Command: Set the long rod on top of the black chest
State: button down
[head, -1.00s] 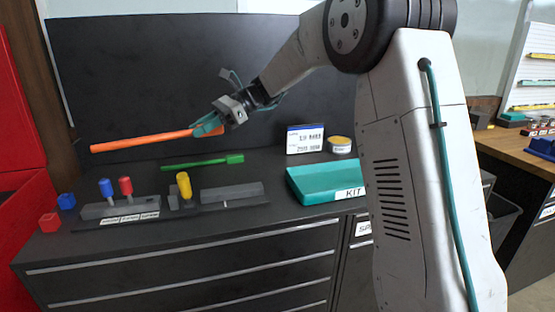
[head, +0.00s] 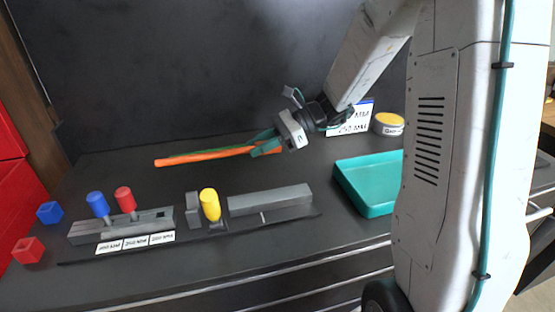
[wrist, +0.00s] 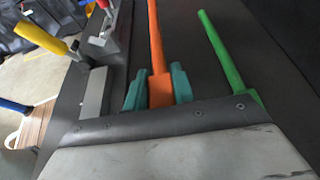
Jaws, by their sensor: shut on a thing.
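The long orange rod (head: 205,156) is gripped at its thick right end by my gripper (head: 266,148). It lies roughly level, low over the top of the black chest (head: 130,265); I cannot tell whether it touches. In the wrist view the orange rod (wrist: 155,45) runs forward from between the teal fingers (wrist: 158,88), which are shut on it. A green rod (wrist: 222,55) lies beside it, apart, to the right. In the head view the green rod is mostly hidden behind the orange rod and gripper.
A grey fixture (head: 270,200) with a yellow-handled piece (head: 210,204) stands in front. A teal tray (head: 365,187), sign (head: 350,118) and tin (head: 388,123) are right.

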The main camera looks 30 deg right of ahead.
aim_at(264, 171)
jog(key=f, duration=0.1)
jog(key=d+f, duration=0.1)
jog(key=shift+f, duration=1.8)
jog(key=shift+f, duration=0.15)
jog(key=c, duration=1.2)
grip_release()
jog(key=shift+a, duration=0.1)
jog(key=shift+o, duration=0.2)
